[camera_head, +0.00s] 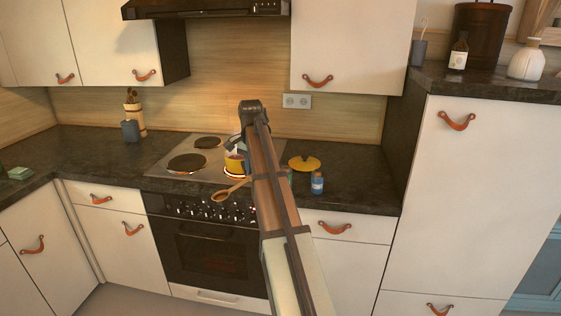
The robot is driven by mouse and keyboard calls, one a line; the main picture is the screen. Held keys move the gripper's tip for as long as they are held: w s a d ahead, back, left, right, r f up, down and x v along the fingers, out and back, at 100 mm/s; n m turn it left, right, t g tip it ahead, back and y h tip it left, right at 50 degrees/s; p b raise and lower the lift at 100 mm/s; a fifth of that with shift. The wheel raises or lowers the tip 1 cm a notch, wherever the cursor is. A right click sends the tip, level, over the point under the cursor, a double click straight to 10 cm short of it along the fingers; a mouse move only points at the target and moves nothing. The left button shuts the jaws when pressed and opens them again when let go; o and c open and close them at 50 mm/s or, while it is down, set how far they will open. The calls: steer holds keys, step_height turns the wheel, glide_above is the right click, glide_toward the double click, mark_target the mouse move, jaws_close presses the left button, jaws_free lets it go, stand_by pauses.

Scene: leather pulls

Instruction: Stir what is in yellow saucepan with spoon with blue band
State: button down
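The yellow saucepan (235,165) stands on the right front part of the hob, partly hidden behind my arm. Its contents are too small to make out. A wooden spoon (222,194) lies at the front edge of the hob, bowl to the left, with its handle running right toward my arm. No blue band can be made out on it, and its far end is hidden or unclear. My gripper (234,146) is just above or behind the saucepan, small, dark and mostly hidden by my arm. I cannot see whether its fingers are open or hold anything.
A yellow lid (305,163) and a small blue bottle (317,184) sit on the dark counter right of my arm. A utensil jar (135,119) and a dark container (130,131) stand at the back left. A tall cabinet (475,200) bounds the right.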

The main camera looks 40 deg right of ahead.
steer(key=s+a+f+n, duration=0.2)
steer(key=a+n, duration=0.3)
steer(key=a, duration=0.8)
steer(key=s+a+f+n, duration=0.2)
steer(key=a+n, duration=0.4)
steer(key=a, duration=0.8)
steer(key=w+d+r+m+t+h, duration=0.2)
steer(key=w+d+r+m+t, duration=0.15)
steer(key=w+d, duration=0.7)
steer(key=w+d+r+m+t+h, duration=0.2)
steer(key=w+d+m+t, duration=0.3)
steer(key=d, duration=1.1)
steer(key=w+d+r+m+g+h, duration=0.7)
steer(key=w+d+r+m+h, duration=0.2)
steer(key=d+r, duration=0.4)
steer(key=shift+w+r+g+h, duration=0.4)
steer(key=shift+w+h, duration=0.3)
steer(key=shift+w, duration=0.5)
steer(key=shift+d+m, duration=0.1)
steer(key=shift+m, duration=0.15)
